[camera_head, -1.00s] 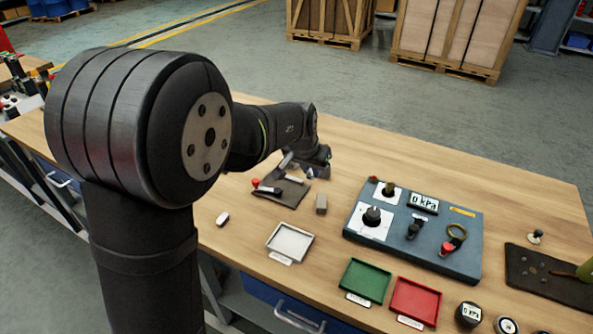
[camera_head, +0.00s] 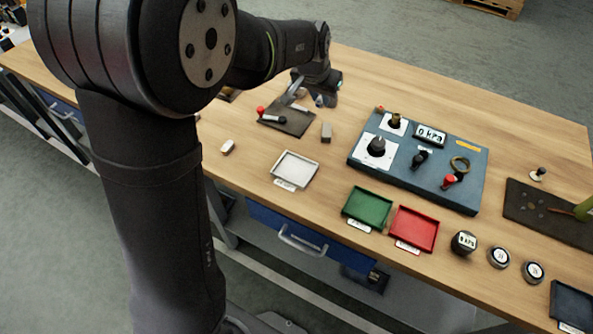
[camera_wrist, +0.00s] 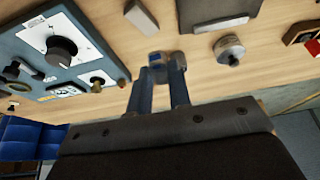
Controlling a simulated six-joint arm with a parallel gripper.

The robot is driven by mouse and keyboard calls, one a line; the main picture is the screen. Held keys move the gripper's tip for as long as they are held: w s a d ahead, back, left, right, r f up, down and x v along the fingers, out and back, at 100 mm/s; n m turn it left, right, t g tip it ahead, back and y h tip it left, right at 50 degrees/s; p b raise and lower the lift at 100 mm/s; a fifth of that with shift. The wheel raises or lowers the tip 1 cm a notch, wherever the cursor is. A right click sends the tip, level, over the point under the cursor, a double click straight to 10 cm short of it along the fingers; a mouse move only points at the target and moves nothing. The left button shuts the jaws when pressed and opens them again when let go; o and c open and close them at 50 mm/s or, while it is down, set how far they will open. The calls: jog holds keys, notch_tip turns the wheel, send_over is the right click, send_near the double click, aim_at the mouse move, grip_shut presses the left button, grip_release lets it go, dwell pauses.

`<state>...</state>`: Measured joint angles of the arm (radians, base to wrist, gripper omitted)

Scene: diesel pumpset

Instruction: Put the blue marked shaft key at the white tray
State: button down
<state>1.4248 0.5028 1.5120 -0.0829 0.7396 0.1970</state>
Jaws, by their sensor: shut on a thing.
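My gripper (camera_wrist: 160,72) is shut on a small grey piece with a blue face, which I take to be the blue marked shaft key (camera_wrist: 157,60). In the wrist view it sits between the fingertips, against the wood tabletop behind; I cannot tell whether it touches the table. The white tray (camera_head: 276,165) lies nearer the front edge and looks empty. My gripper is well behind it.
A dark mat (camera_head: 290,124) holds a red-ended tool. A grey block (camera_head: 326,132) and a small white piece (camera_head: 228,146) lie on the table. Green (camera_head: 367,207) and red (camera_head: 415,229) trays and a blue gauge panel (camera_head: 440,180) stand to the right.

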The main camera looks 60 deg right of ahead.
jog(key=shift+a, duration=0.1)
send_over(295, 169)
jog(key=a, duration=0.2)
notch_tip(295, 169, down, 4)
jog(key=shift+d+r, duration=0.2)
jog(key=shift+d, duration=0.1)
jog(key=shift+f, duration=3.65)
jog(key=shift+f, duration=0.35)
jog(key=c, duration=1.3)
grip_release()
jog(key=shift+o, duration=0.2)
